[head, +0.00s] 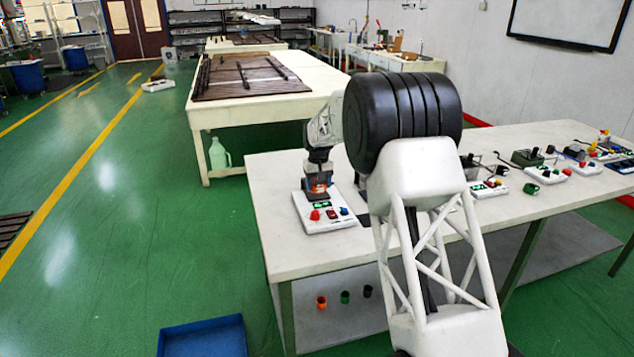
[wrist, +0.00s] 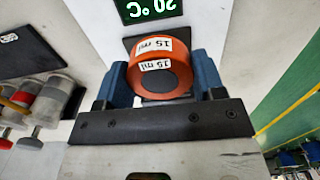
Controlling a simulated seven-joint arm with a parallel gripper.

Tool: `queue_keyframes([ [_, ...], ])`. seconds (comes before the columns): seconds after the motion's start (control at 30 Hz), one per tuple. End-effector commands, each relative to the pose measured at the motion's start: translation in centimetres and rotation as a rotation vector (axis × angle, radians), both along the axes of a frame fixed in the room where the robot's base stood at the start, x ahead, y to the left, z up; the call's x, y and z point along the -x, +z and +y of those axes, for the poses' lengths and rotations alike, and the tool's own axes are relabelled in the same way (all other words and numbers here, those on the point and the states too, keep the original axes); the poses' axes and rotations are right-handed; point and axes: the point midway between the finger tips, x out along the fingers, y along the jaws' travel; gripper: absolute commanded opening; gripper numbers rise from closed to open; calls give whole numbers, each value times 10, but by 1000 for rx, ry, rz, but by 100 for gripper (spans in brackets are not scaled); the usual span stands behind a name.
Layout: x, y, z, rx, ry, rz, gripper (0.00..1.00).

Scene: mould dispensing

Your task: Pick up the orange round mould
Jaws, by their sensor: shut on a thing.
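The orange round mould (wrist: 158,80) carries white "15 ml" labels and sits between the two blue fingers of my gripper (wrist: 160,82) in the wrist view. The fingers touch it on both sides, so my gripper is shut on it. Behind it is a dark square plate (wrist: 185,37) on a white device with a green display (wrist: 150,8). In the head view the orange mould (head: 318,186) shows small under my gripper (head: 318,178), over the white device (head: 322,215) at the table's near left corner. Whether the mould still touches the plate cannot be told.
The white table (head: 290,245) holds more devices with knobs along its right part. In the wrist view, containers (wrist: 50,100) stand left of the gripper. A blue bin (head: 203,338) is on the green floor. Orange, green and black cups (head: 345,297) show below the tabletop.

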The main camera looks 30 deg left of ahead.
Motion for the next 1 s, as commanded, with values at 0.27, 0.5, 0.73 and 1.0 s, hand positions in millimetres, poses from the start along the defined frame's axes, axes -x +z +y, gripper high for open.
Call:
queue_keyframes([
  [0.27, 27, 5, -21, -1, 0, -1, 35],
  [0.5, 51, 8, -40, -1, 0, -1, 35],
  [0.73, 73, 10, -58, -1, 0, -1, 35],
  [1.0, 91, 12, -72, -1, 0, -1, 35],
])
